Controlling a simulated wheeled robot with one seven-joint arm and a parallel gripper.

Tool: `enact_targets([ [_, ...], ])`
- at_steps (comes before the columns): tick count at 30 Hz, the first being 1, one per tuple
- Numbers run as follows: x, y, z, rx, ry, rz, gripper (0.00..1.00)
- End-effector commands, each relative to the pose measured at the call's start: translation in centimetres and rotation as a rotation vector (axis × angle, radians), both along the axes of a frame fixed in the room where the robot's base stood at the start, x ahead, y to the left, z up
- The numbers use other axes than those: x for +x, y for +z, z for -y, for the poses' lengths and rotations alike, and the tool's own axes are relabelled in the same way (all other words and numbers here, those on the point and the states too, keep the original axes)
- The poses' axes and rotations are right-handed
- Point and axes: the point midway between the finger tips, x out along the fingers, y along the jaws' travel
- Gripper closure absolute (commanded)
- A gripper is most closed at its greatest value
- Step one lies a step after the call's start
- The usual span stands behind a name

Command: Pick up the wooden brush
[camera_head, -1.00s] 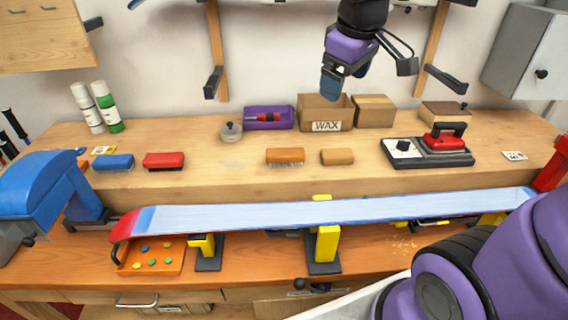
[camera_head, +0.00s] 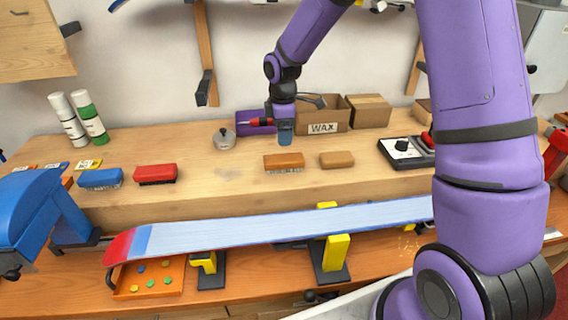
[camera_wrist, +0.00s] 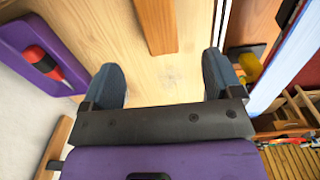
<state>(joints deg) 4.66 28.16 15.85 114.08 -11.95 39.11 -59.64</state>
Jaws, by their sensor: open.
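The wooden brush (camera_head: 284,162), orange-brown with pale bristles below, lies on the raised back shelf of the bench. My gripper (camera_head: 285,136) points down over the shelf, just above and behind the brush in the head view. In the wrist view my gripper (camera_wrist: 165,82) has its two blue-grey fingers wide apart with nothing between them. The brush's wooden back (camera_wrist: 157,25) shows at the top of that view, ahead of the fingertips and roughly in line with the gap. Its far end is cut off by the frame.
A plain tan block (camera_head: 337,159) lies right of the brush. Behind stand a purple tray (camera_head: 243,128) with a red screwdriver and a WAX box (camera_head: 334,115). A red brush (camera_head: 155,174) and blue brush (camera_head: 100,178) lie left. A long ski (camera_head: 280,226) spans the front.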

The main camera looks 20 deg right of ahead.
Motion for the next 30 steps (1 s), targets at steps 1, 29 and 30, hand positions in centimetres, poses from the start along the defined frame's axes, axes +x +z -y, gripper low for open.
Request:
enact_targets([
  [1, 0.1, -0.6, -0.1, 0.001, 0.007, -0.005, 0.15],
  [29, 0.2, -10.6, 0.4, 0.001, 0.009, -0.006, 0.15],
  [30, 0.2, -10.9, 0.5, 0.001, 0.009, -0.005, 0.15],
])
